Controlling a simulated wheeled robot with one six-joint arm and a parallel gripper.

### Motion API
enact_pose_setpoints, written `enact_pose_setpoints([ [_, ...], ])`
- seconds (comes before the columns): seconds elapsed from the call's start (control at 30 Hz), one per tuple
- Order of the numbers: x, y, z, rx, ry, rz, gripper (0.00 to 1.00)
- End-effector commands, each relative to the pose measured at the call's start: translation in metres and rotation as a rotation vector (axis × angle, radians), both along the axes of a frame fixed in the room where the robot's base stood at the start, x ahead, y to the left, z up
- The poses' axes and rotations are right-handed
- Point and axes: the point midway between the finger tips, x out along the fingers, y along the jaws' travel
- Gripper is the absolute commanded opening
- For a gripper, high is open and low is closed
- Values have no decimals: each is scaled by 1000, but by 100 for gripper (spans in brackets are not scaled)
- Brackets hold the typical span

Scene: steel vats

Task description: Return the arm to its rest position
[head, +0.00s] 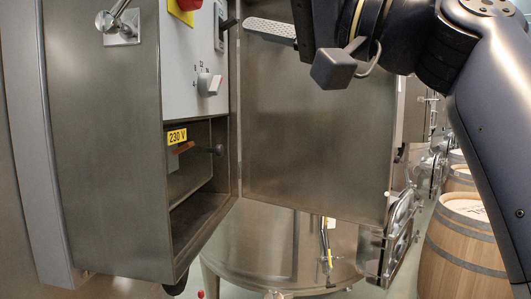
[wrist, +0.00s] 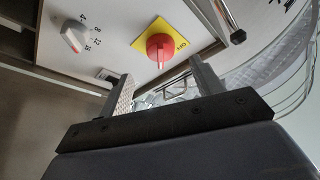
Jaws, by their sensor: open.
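My gripper (wrist: 165,88) is open in the wrist view, its two fingers apart with nothing held between them. In the head view one textured grey finger (head: 270,29) shows in front of the opened steel cabinet, near the top of its door. The other finger cannot be made out there. My dark arm comes in from the upper right and bends above the door. The gripper appears apart from the control panel.
The open cabinet (head: 110,150) has a grey dial (head: 209,84), a red switch (wrist: 160,48) on a yellow plate and a 230 V label (head: 177,136). Its steel door (head: 310,130) stands open beside my arm. A steel vat (head: 262,245) and wooden barrels (head: 465,245) stand below.

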Motion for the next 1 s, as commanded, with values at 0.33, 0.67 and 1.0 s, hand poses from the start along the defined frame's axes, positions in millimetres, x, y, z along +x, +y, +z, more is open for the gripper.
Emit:
enact_pose_setpoints([
  [0.33, -12, -27, -10, 0, -1, -4, 62],
  [0.67, -10, -18, -5, 0, 1, 5, 62],
  [1.0, 4, 9, 5, 0, 1, 7, 62],
])
